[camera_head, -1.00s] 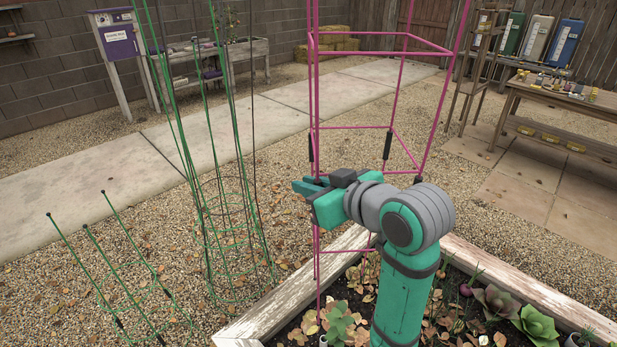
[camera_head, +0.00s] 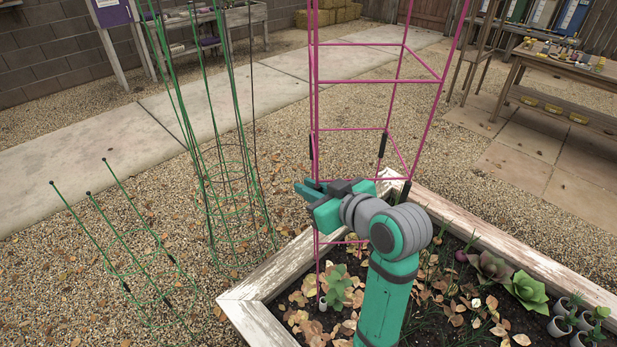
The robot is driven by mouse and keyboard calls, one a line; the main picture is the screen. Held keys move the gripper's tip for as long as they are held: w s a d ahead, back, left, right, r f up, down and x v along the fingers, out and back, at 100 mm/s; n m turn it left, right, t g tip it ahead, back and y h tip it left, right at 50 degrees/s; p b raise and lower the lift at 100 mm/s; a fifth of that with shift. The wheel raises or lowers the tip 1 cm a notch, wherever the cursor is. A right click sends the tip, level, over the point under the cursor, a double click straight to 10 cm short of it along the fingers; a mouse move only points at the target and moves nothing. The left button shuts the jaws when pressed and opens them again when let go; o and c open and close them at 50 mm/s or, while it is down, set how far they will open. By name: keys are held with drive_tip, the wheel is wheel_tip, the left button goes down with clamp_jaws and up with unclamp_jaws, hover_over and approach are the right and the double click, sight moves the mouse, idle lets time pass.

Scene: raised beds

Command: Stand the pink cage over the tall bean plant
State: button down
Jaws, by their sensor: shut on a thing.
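The pink cage (camera_head: 358,129) is a tall square wire frame with dark grips on its legs. It stands upright in the middle of the head view, and its top is cut off by the picture's edge. My gripper (camera_head: 312,190) is shut on a front left leg of the cage, below the dark grip. The lower part of the cage overlaps the back corner of the raised bed; I cannot tell whether its feet touch the soil. My arm hides part of the cage's lower right side. I cannot make out a tall bean plant.
Tall green cages (camera_head: 215,190) and a short green cage (camera_head: 110,245) stand on the gravel at left. A table (camera_head: 575,75) stands at back right.

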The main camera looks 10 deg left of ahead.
wheel_tip(320, 180, down, 26)
drive_tip(key=shift+d, duration=0.15)
idle(2.0)
drive_tip(key=shift+f, duration=0.45)
idle(0.5)
drive_tip(key=c, duration=1.7)
unclamp_jaws()
drive_tip(key=v, duration=1)
drive_tip(key=shift+s+d+r, duration=0.1)
drive_tip(key=shift+s, duration=0.15)
